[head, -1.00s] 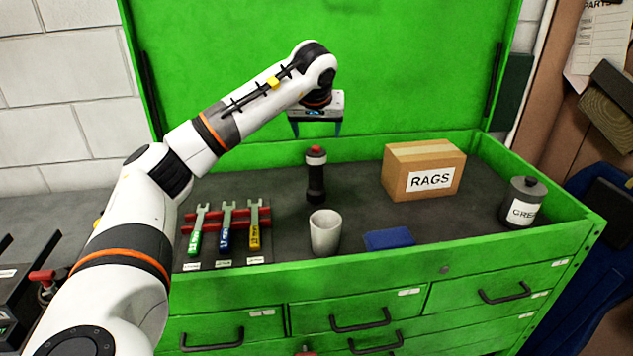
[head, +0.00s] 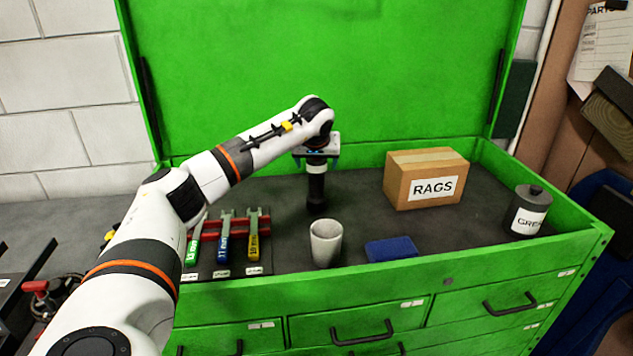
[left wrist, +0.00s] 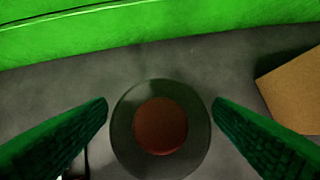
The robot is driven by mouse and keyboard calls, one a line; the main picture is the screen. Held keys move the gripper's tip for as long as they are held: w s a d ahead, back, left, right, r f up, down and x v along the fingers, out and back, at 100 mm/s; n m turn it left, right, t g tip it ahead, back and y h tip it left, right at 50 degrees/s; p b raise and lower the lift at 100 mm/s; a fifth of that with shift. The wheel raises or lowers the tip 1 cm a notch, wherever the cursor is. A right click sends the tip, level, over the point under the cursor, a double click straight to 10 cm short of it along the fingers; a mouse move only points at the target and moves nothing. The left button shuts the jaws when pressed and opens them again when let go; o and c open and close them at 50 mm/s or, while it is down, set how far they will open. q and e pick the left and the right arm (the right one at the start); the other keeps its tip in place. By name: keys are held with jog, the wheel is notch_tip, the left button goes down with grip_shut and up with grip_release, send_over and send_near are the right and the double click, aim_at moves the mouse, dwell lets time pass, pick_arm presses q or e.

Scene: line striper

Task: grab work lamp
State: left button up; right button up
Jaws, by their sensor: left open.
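The work lamp (head: 316,188) is a black upright cylinder with a pale band near its top, standing on the dark top of the green tool chest. In the left wrist view the lamp (left wrist: 160,126) is seen from straight above, with a round red top inside a grey ring. My left gripper (head: 317,163) is open and points down over the lamp's upper end. Its two fingers stand on either side of the lamp, with a small gap showing on each side in the left wrist view. The lamp's red top is hidden by the gripper in the head view. My right gripper is not in view.
A RAGS box (head: 427,180) is to the right, a GREASE can (head: 528,211) farther right. Several wrenches (head: 224,238) sit in a red rack on the left. The green lid (head: 320,70) rises behind.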

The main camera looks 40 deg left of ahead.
pick_arm(q)
jog(key=shift+x, duration=1.1)
jog(key=shift+r, duration=0.15)
jog(key=c, duration=1.6)
